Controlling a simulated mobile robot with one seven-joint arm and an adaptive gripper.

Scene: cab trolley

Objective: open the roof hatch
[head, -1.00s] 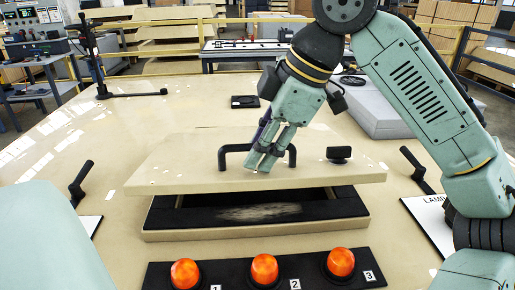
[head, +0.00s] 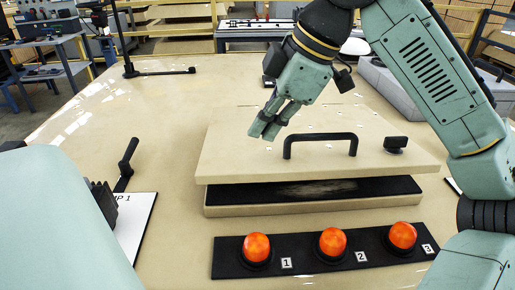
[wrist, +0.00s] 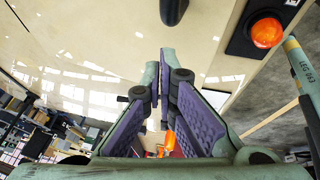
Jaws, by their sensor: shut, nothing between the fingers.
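The roof hatch lid (head: 250,160) is a cream panel in the head view. It sits raised over its frame (head: 310,206), with a dark gap along the front edge. A black bar handle (head: 320,137) stands on the lid, with a black knob (head: 395,145) to its right. My gripper (head: 263,131) is shut and empty, just left of the handle and apart from it. Whether its tips touch the lid cannot be told. In the wrist view, the gripper's purple-padded fingers (wrist: 166,62) point up the picture; the handle is not clearly seen there.
A black strip with three orange lamps (head: 333,242) lies in front of the hatch. A black lever (head: 127,165) stands at the left beside a white label plate (head: 135,220). A grey block (head: 400,88) is behind at the right.

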